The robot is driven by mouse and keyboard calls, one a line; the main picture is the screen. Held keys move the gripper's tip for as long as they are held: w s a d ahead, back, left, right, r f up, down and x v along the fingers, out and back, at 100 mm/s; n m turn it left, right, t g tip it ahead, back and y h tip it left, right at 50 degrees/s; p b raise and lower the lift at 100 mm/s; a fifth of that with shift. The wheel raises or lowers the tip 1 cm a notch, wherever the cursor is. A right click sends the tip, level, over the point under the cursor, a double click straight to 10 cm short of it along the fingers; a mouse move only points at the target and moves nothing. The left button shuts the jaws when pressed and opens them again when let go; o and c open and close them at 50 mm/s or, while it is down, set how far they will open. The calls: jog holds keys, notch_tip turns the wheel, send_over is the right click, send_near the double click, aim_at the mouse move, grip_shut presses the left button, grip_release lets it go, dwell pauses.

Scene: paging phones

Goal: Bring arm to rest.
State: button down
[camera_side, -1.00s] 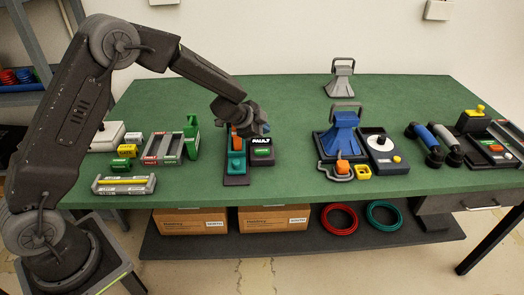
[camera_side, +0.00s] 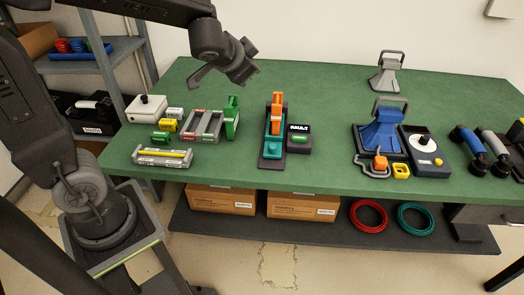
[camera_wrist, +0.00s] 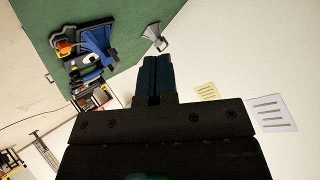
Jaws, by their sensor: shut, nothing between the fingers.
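My gripper (camera_side: 246,72) hangs in the air above the back left of the green table (camera_side: 330,90), clear of everything on it. In the wrist view my gripper (camera_wrist: 153,78) shows its dark fingers closed together with nothing between them. The orange handset piece (camera_side: 277,108) stands upright on the teal unit (camera_side: 272,148) below and to the right of my gripper. The black FAULT box (camera_side: 299,138) with a green button sits right beside it.
A blue horn-shaped unit (camera_side: 383,133) and a grey one (camera_side: 388,75) stand to the right. A grey rack (camera_side: 203,126) and small labelled blocks are at left. A shelf unit (camera_side: 75,65) stands behind left. The air around my gripper is clear.

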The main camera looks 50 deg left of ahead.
jog(key=s+d+n+g+h, duration=0.1)
jog(key=s+d+h, duration=0.1)
jog(key=s, duration=0.7)
jog(key=s+d+n+g+h, duration=0.1)
jog(key=s+d, duration=0.4)
jog(key=s, duration=0.5)
jog(key=shift+s+d+g+h, duration=0.15)
jog(key=shift+s+g+h, duration=0.15)
jog(key=shift+g+h, duration=0.45)
jog(key=shift+f, duration=0.1)
